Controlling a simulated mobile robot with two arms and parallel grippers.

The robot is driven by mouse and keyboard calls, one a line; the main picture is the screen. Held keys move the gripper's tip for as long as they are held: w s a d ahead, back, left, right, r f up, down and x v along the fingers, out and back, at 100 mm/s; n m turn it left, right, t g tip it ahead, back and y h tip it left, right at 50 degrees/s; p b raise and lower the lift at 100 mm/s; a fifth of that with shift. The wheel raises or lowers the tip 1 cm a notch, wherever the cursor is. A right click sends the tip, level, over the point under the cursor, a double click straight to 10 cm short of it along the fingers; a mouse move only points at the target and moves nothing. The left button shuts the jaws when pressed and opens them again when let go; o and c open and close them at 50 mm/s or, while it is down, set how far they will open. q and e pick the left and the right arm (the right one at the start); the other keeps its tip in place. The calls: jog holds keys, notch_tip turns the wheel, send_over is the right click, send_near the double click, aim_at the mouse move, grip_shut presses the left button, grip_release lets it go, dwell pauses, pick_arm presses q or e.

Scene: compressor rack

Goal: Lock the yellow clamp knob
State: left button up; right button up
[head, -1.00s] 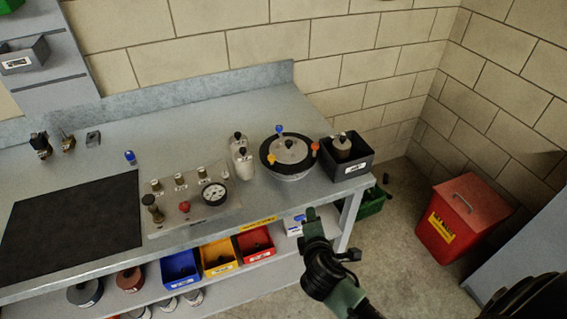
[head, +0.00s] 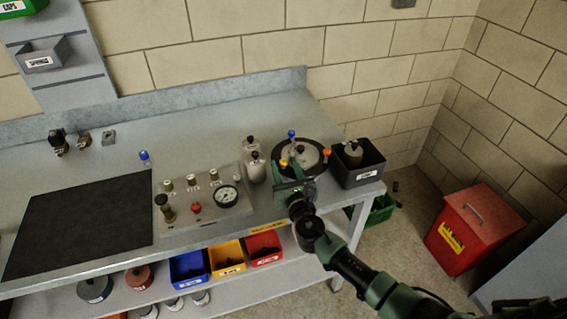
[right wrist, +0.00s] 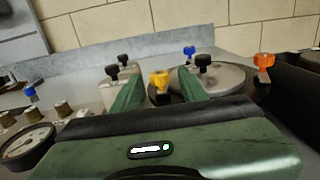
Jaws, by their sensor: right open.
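The yellow clamp knob (head: 283,163) sits on the near left rim of a round, black-rimmed vessel (head: 312,153) on the bench. My right gripper (head: 293,184) is just in front of the vessel, fingers towards it. In the right wrist view the yellow knob (right wrist: 159,82) shows between the two open green fingers (right wrist: 160,92), apparently beyond their tips; contact cannot be told. A blue knob (head: 291,134) stands at the vessel's back and an orange knob (head: 326,152) at its right. My left gripper is not in view.
A gauge panel (head: 205,200) and a dark mat (head: 85,222) lie further left. Coloured bins (head: 228,257) sit below the bench edge.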

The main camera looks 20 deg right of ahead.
jog(key=shift+w, duration=0.8)
grip_shut()
